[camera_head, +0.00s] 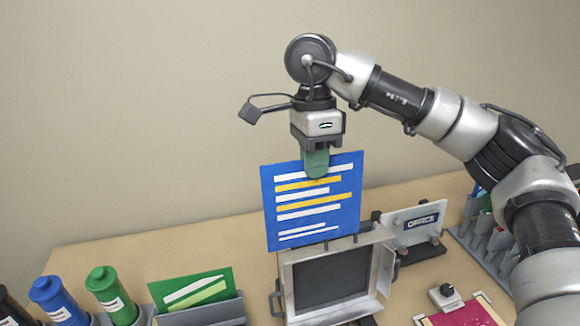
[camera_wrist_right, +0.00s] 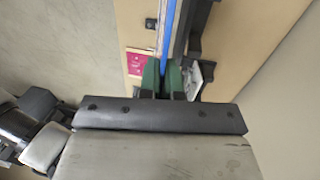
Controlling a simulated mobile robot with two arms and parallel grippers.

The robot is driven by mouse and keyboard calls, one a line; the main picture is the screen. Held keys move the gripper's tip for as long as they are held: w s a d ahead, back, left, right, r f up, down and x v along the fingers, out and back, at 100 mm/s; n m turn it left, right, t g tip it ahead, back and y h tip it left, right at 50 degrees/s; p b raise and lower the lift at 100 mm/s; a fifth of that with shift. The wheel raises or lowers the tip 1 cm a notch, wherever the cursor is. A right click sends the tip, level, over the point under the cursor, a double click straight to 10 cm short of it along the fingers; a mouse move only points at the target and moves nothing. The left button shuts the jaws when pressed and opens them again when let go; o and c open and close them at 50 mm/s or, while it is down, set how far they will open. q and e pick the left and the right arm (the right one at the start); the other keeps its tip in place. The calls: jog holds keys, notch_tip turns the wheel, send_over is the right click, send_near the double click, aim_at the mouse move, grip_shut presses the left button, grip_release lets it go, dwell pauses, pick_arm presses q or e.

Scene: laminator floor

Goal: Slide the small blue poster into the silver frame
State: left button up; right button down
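The small blue poster (camera_head: 312,205) has white and yellow stripes and hangs upright from my right gripper (camera_head: 316,163). The right gripper's green fingertips are shut on its top edge. In the right wrist view the poster (camera_wrist_right: 168,30) shows edge-on as a thin blue line between the green fingers (camera_wrist_right: 167,78). The silver frame (camera_head: 338,280) stands on the table, with a dark panel inside. The poster's lower edge is at the frame's top in the head view; I cannot tell whether it has entered the slot. My left gripper is not in view.
An "OFFICE" sign (camera_head: 415,222) stands in a dark holder right of the frame. A green card (camera_head: 193,290) stands in a grey holder at left, beside blue (camera_head: 58,298) and green (camera_head: 110,292) tubes. A magenta sheet (camera_head: 465,315) lies at front right. Grey racks (camera_head: 490,245) stand at right.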

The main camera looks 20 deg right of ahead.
aim_at(349, 153)
jog(key=d, duration=0.6)
jog(key=shift+s, duration=0.2)
jog(key=shift+w+d+f+p, duration=0.1)
jog(key=shift+w+f, duration=0.3)
jog(key=shift+w, duration=0.45)
jog(key=shift+w+d+f+p, duration=0.1)
jog(key=shift+w+f, duration=0.25)
jog(key=shift+w, duration=0.5)
jog(key=shift+w+f+p, duration=0.1)
jog(key=shift+w+f, duration=0.3)
jog(key=shift+w, duration=0.45)
jog(key=shift+a, duration=0.1)
jog(key=shift+f, duration=0.3)
jog(key=shift+s+f+b, duration=0.15)
jog(key=shift+f+b, duration=0.5)
jog(key=shift+f, duration=0.1)
jog(key=shift+s+f+b, duration=0.15)
jog(key=shift+f+b, duration=0.5)
jog(key=shift+f, duration=0.1)
